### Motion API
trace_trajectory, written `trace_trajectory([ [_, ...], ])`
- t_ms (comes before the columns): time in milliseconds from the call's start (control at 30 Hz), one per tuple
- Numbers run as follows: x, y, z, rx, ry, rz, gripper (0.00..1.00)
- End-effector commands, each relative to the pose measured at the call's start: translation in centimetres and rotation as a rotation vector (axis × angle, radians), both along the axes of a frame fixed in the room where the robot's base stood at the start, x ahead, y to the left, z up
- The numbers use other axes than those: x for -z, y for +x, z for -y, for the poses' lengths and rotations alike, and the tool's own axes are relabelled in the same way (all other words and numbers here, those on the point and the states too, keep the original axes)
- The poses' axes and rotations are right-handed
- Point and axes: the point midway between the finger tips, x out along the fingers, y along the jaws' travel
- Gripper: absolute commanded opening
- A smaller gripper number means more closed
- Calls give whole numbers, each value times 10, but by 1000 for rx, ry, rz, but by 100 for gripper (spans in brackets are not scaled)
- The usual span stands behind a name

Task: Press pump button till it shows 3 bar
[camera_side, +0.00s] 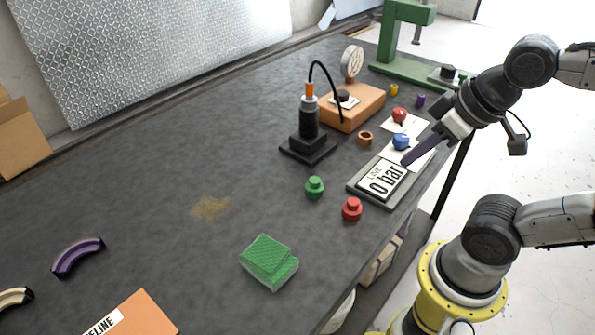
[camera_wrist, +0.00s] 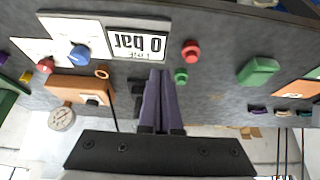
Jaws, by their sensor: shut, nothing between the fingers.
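The display (camera_side: 381,181) reads "0 bar"; it shows upside down in the wrist view (camera_wrist: 137,43). Next to it on white plates are a blue button (camera_side: 401,142) and a red button (camera_side: 400,115). In the wrist view the blue button (camera_wrist: 80,53) and red button (camera_wrist: 46,66) are left of the display. I cannot tell which is the pump button. My gripper (camera_side: 405,163) has long purple fingers, shut and empty. In the side view its tips appear beside the blue button and display; contact cannot be told. In the wrist view my gripper (camera_wrist: 160,73) points just below the display.
A black post (camera_side: 309,122) with a cable stands by an orange box (camera_side: 352,108) carrying a gauge (camera_side: 352,62). A green knob (camera_side: 314,187), red knob (camera_side: 352,209) and green block (camera_side: 269,262) lie nearer. A green press (camera_side: 400,45) stands behind.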

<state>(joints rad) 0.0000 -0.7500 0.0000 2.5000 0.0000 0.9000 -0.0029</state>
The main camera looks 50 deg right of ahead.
Motion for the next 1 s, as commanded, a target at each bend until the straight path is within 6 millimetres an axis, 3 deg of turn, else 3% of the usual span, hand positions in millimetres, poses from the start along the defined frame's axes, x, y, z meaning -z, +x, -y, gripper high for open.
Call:
trace_trajectory([
  [100, -3, 3, -4, -34, 1, 14, 0],
  [233, -30, 23, -19, -76, 56, 81, 0],
  [333, -57, 55, -28, -75, 123, 123, 0],
  [467, -86, 106, -24, -25, 210, 172, 0],
  [567, -103, 145, -9, 33, 271, 206, 0],
  [733, -116, 206, 35, 152, 356, 257, 0],
  [900, -112, 252, 96, 291, 424, 294, 0],
  [1000, -103, 267, 133, 373, 457, 302, 0],
])
